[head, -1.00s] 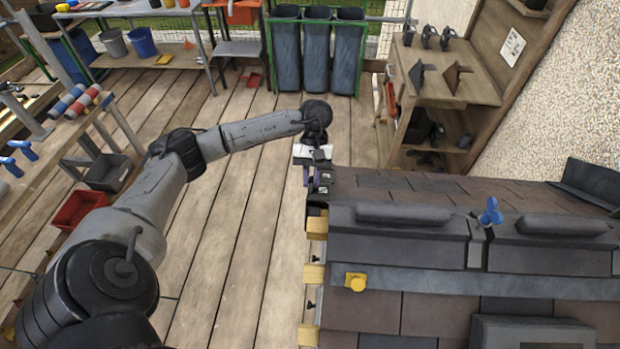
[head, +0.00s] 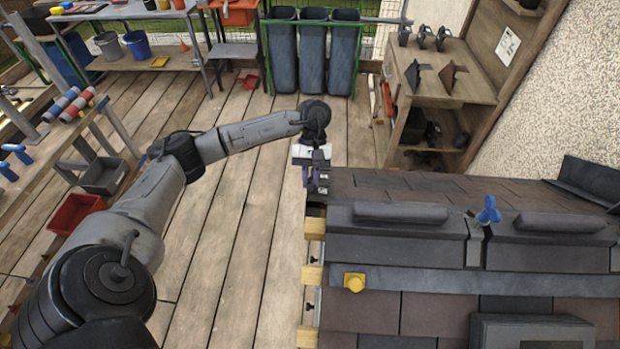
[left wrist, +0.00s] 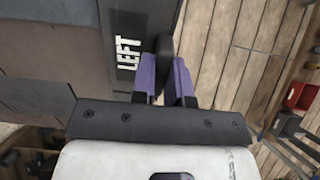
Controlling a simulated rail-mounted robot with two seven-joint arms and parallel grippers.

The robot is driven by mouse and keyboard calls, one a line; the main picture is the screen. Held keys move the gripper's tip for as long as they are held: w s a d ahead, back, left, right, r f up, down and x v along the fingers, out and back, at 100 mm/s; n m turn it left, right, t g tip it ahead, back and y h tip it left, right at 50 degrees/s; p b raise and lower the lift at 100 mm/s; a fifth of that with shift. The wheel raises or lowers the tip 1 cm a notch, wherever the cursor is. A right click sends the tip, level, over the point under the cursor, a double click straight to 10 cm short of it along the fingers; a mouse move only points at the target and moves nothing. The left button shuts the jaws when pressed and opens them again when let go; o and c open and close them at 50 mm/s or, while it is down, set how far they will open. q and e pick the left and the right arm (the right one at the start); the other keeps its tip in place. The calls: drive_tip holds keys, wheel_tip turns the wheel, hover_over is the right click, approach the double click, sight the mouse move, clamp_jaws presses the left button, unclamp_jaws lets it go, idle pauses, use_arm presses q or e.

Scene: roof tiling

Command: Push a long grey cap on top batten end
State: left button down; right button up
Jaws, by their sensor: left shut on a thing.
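My left gripper (head: 316,182) is at the upper left corner of the roof in the head view, at the roof's left edge. In the left wrist view its two purple fingers (left wrist: 165,82) are shut on a dark grey piece (left wrist: 163,58), which looks like the cap. The piece lies beside the roof edge marked "LEFT" (left wrist: 126,50). Yellowish batten ends (head: 314,228) stick out along the roof's left edge below the gripper. The batten end at the gripper itself is hidden, so I cannot tell whether the cap touches it. My right gripper is out of view.
The brown and grey tiled roof (head: 400,312) fills the lower right. The plank floor (head: 235,220) left of the roof is clear. A wooden shelf (head: 440,80) stands behind.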

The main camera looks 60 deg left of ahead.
use_arm(q)
drive_tip(key=c, duration=1.1)
unclamp_jaws()
drive_tip(key=shift+o, duration=0.2)
drive_tip(key=shift+r, duration=0.1)
drive_tip(key=shift+p+v, duration=0.3)
drive_tip(key=shift+v, duration=2.6)
drive_tip(key=shift+w, duration=0.1)
